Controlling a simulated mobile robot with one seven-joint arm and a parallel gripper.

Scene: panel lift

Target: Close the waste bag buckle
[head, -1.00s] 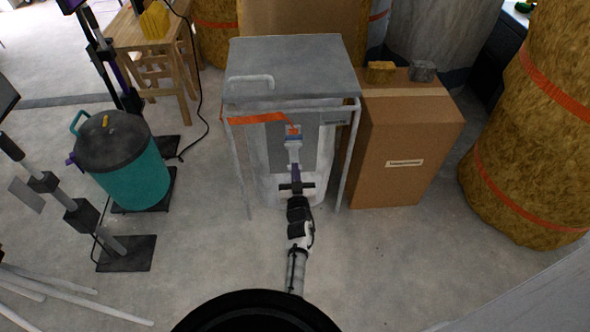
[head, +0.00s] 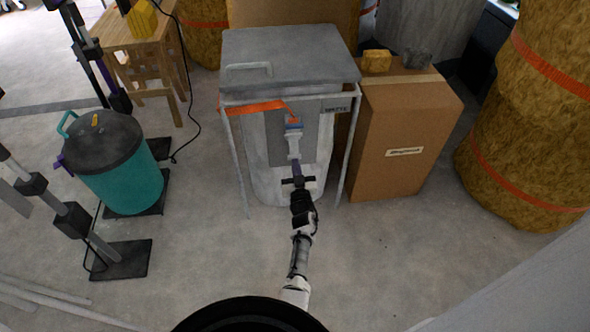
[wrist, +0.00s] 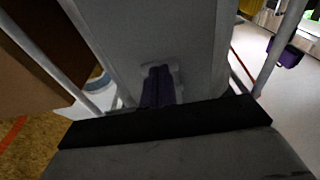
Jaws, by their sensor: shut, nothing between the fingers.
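The waste bag (head: 252,150) hangs in a frame under a grey lid (head: 285,52). An orange strap (head: 255,107) crosses its upper front and ends at the buckle (head: 293,123), which shows orange above blue. A pale vertical strap (head: 293,146) hangs below it. Whether the buckle halves are joined is too small to tell. My gripper (head: 297,168) is just below the pale strap, in front of the bag. In the wrist view its purple fingers (wrist: 158,86) are together and empty, close to a pale piece against the bag's front. The buckle is not clear there.
A cardboard box (head: 400,140) stands close on the right, with straw-coloured wrapped columns (head: 520,130) beyond. A teal bin (head: 125,165) and dark stands (head: 120,258) are on the left. The floor in front of the bag is clear.

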